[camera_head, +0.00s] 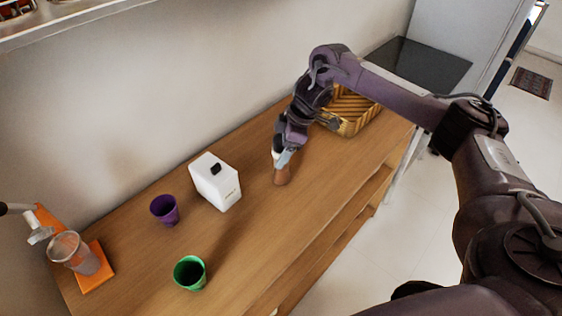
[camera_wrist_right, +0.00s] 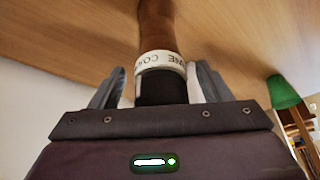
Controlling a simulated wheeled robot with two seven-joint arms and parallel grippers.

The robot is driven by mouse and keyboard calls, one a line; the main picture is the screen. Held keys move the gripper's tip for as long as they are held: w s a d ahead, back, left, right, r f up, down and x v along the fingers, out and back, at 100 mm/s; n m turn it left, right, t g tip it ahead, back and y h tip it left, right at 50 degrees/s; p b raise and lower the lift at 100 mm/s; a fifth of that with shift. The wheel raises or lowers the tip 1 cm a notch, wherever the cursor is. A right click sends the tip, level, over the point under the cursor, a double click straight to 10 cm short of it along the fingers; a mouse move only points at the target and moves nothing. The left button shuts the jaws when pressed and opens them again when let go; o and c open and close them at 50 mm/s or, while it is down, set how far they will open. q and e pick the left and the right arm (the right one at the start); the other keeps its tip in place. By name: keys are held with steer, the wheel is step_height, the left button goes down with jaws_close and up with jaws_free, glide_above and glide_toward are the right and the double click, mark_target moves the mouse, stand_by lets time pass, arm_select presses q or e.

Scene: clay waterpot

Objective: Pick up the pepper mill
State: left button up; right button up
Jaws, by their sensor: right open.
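The pepper mill (camera_head: 281,177) stands on the wooden table, brown in its lower part. In the right wrist view the pepper mill (camera_wrist_right: 160,62) shows a brown body, a white lettered band and a dark end close to the palm. My right gripper (camera_head: 279,157) is open at the top of the mill. In the wrist view the right gripper (camera_wrist_right: 160,88) has its fingers on both sides of the mill; contact is not clear. My left gripper is not in view.
A woven basket (camera_head: 351,108) stands behind the gripper. A white box-shaped container (camera_head: 216,184), a purple cup (camera_head: 165,210) and a green cup (camera_head: 189,273) stand to the left. A clear cup (camera_head: 72,253) is by an orange base (camera_head: 97,276). The table front near the mill is clear.

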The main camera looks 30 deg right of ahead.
steer(key=c, duration=1.5)
